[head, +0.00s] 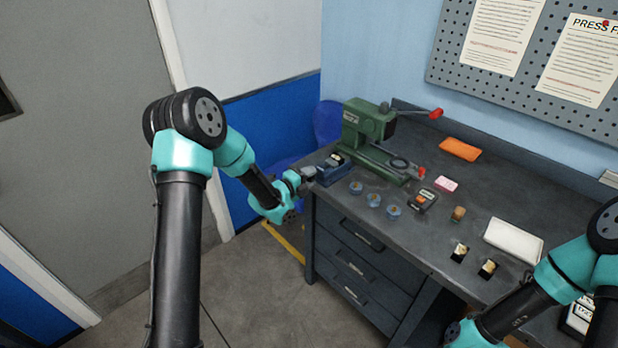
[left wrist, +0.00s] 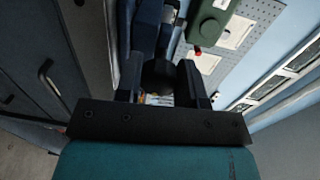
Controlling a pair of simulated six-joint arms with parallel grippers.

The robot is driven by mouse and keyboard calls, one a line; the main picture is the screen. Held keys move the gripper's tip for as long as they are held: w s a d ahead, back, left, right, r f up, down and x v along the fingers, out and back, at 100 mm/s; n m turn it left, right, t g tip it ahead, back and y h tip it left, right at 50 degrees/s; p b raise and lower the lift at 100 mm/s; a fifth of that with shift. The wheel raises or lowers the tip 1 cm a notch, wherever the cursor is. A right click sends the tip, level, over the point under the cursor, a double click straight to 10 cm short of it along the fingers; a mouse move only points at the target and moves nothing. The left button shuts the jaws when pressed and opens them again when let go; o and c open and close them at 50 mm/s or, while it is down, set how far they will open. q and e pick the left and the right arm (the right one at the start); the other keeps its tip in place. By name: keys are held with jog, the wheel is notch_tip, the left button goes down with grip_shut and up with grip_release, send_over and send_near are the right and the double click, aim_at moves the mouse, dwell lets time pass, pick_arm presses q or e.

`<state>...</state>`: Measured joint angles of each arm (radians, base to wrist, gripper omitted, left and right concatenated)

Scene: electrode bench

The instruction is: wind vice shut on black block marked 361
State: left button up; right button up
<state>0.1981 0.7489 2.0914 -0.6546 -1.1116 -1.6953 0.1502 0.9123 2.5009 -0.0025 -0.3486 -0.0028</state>
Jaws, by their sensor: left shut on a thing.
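The blue vice (head: 334,174) stands at the left end of the bench. A small dark block with a pale top (head: 337,158) sits between its jaws; I cannot read its marking. My left gripper (head: 308,173) is at the vice's left end. In the left wrist view the gripper (left wrist: 161,82) is shut on a dark round vice handle (left wrist: 160,73), which fills the space between the fingers. The blue vice body (left wrist: 147,28) lies beyond it. My right arm shows at the lower right of the head view, its gripper out of view.
A green press (head: 368,125) with a red-tipped lever stands just behind the vice. Drawers (head: 355,250) are below.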

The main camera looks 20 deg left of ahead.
pick_arm(q)
jog(key=shift+f, duration=0.15)
dwell(0.4)
jog(key=o, duration=0.9)
jog(key=shift+s, duration=0.15)
jog(key=v, duration=1.7)
jog(key=shift+a, duration=0.1)
